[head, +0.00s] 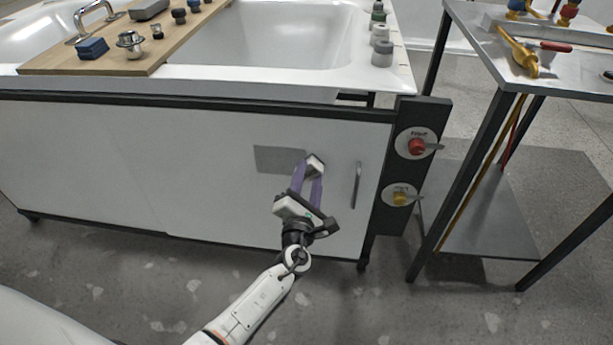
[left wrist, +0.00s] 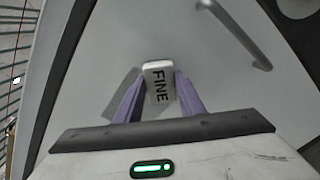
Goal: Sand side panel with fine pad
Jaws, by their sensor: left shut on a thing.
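The white side panel (head: 120,165) forms the front of the tub's frame, with a grey rectangular patch (head: 279,160) on it. My left gripper (head: 312,176) has purple fingers shut on a small pale pad (head: 315,164). The pad is at the right end of the grey patch. In the left wrist view the pad (left wrist: 159,82) reads "FINE" and sits between the fingertips, at the panel; I cannot tell whether it touches. My right gripper is not in view.
A grey handle (head: 356,185) stands on the panel right of the gripper. A dark board with a red valve (head: 417,146) and a yellow valve (head: 400,198) is further right. A metal table (head: 560,85) with tools stands at right. A wooden board (head: 130,45) with fittings lies across the tub.

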